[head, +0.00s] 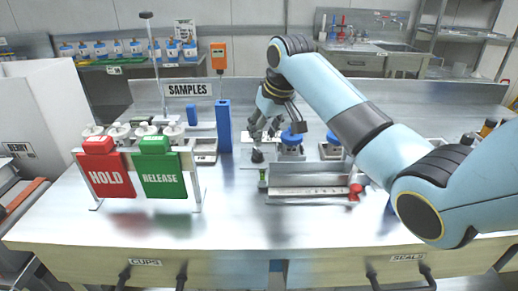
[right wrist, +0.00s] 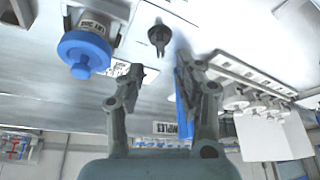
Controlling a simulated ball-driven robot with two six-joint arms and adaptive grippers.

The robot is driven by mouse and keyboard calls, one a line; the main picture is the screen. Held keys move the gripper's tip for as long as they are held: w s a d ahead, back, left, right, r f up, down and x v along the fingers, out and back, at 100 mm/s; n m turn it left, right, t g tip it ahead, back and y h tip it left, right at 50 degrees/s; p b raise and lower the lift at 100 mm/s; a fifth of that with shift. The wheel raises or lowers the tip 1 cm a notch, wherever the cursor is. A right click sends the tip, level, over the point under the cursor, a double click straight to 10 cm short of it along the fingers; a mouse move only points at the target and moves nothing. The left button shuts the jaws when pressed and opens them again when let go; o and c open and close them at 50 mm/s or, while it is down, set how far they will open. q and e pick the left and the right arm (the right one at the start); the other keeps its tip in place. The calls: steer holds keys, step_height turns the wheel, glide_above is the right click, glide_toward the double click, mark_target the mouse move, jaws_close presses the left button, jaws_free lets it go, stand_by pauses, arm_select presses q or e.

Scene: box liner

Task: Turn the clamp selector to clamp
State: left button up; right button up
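The clamp selector looks to be the small black knob (head: 257,155) standing on the steel bench, left of a blue-topped fixture (head: 291,140). In the right wrist view the black knob (right wrist: 159,36) lies ahead of the fingertips, roughly in line with the gap between them. My right gripper (head: 265,133) is just above and beside the knob. In the right wrist view the gripper (right wrist: 162,73) has its fingers apart with nothing between them. It looks apart from the knob. The knob's position markings are too small to read. My left gripper is out of view.
A blue upright block (head: 224,126) stands left of the gripper. The blue knob (right wrist: 84,52) of the fixture is close to one finger. A metal tray (head: 308,190) lies in front. Red HOLD (head: 106,172) and green RELEASE (head: 163,172) signs stand at left. The front middle is clear.

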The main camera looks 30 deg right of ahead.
mark_target(259, 151)
steer(key=x, duration=0.7)
steer(key=shift+w+f, duration=0.1)
steer(key=shift+f, duration=0.05)
jaws_close()
